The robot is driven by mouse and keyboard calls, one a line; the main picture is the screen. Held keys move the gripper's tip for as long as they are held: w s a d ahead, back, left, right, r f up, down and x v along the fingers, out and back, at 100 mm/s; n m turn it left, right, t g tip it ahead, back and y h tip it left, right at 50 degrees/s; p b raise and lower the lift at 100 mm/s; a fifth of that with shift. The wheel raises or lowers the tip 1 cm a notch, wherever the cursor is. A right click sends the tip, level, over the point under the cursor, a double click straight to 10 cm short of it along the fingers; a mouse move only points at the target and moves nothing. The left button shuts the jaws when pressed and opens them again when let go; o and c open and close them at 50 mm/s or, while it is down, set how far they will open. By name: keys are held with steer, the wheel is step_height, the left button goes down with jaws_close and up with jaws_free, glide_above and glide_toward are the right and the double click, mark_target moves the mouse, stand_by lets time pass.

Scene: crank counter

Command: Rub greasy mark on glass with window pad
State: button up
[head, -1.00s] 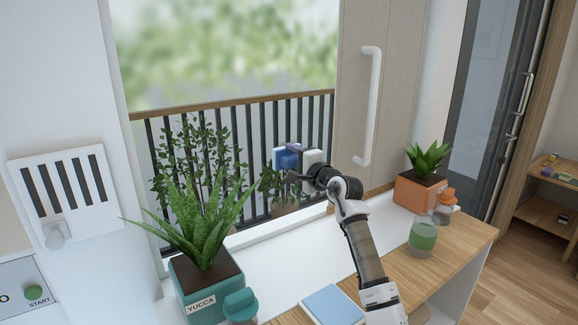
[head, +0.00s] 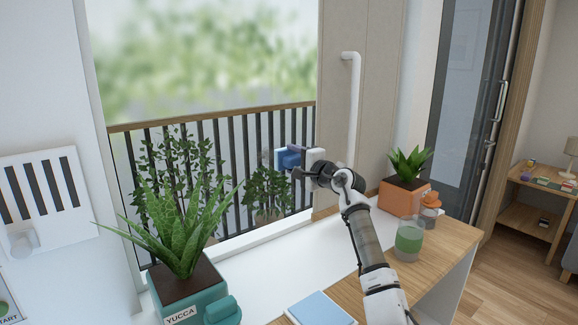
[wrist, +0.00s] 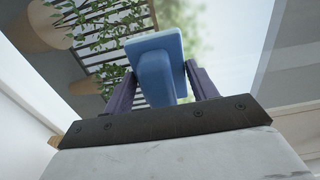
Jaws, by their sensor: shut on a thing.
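The window pad is a blue block with a pale face (head: 288,158). My gripper (head: 297,164) is shut on it and holds it up in front of the right part of the window glass (head: 220,60). In the wrist view the blue pad (wrist: 156,68) sits between the two dark fingers (wrist: 160,90), its flat face turned away toward the glass. I cannot tell whether the pad touches the glass. A faint greyish patch (head: 268,156) shows just left of the pad; it may be the greasy mark, but I cannot be sure.
A yucca in a teal pot (head: 190,293) stands at front left. An orange planter (head: 403,197), a small orange-topped jar (head: 430,208) and a glass of green liquid (head: 409,240) stand at right. A blue book (head: 320,308) lies at the front edge. A white handle (head: 354,110) stands right of the window.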

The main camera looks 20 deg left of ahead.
steer(key=shift+s+a+b, duration=0.55)
steer(key=shift+s+a, duration=0.55)
steer(key=shift+s, duration=0.3)
steer(key=shift+s+a+b, duration=0.6)
steer(key=shift+s+a, duration=0.5)
steer(key=shift+s, duration=0.25)
steer(key=shift+s+a+b, duration=0.55)
steer(key=shift+s+a, duration=0.55)
steer(key=shift+s, duration=0.3)
steer(key=shift+s+d+f+b, duration=0.15)
steer(key=shift+s+d+b, duration=0.2)
steer(key=shift+d+b, duration=0.2)
steer(key=shift+b+v, duration=1.4)
steer(key=shift+v, duration=1)
steer(key=shift+d, duration=0.1)
